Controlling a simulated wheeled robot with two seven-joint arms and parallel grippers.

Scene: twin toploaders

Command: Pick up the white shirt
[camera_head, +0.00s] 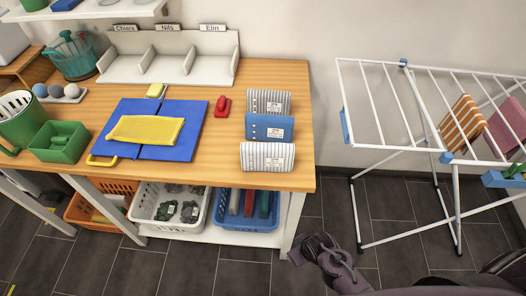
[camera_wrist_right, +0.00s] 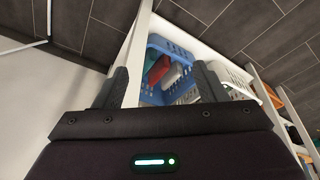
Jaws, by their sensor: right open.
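Three folded shirts lie in a column at the right end of the wooden table (camera_head: 215,78): a grey striped one (camera_head: 270,98), a blue one (camera_head: 262,127) and a white one with thin stripes (camera_head: 267,156) at the front edge. Each has a pale label. My right gripper (camera_head: 299,251) is low beside the table's front right leg, below and right of the white shirt and apart from it. In the right wrist view its two fingers (camera_wrist_right: 163,80) are spread with nothing between them. The shirts are not visible there. My left gripper is not in view.
A blue basket (camera_head: 240,222) with rolled items stands on the lower shelf; it also shows beyond the fingers in the wrist view (camera_wrist_right: 155,93). A white basket (camera_head: 167,226) is beside it. A drying rack (camera_head: 388,146) stands right. Yellow cloth (camera_head: 145,130) lies on a blue board (camera_head: 187,147).

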